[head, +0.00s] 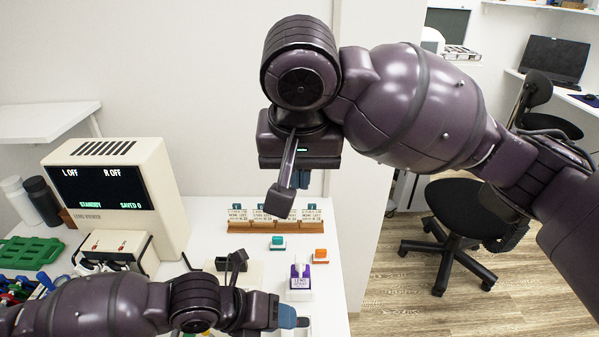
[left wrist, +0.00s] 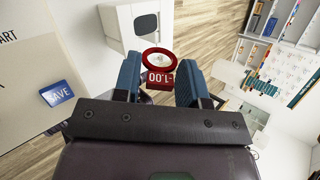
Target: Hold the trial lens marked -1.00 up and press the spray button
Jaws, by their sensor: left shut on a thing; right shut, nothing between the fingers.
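The red trial lens (left wrist: 160,79), a ring with a tab marked -1.00, is between the blue fingers of my left gripper (head: 292,318), which is shut on it. The marking appears upside down in the left wrist view. In the head view the lens cannot be made out. My left gripper is low, just below a purple and white item (head: 300,278) whose label begins with LENS; it may be the spray, but its button is too small to tell. My right gripper (head: 303,180) is shut and empty, raised above the card rack and partly hidden by its own arm.
A lens viewer (head: 118,190) with a dark screen reading STANDBY stands at left. A wooden rack (head: 276,227) of cards is at the table's back. Small green (head: 278,243) and orange (head: 320,255) items lie before it. A blue SAVE button (left wrist: 58,94) shows in the wrist view.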

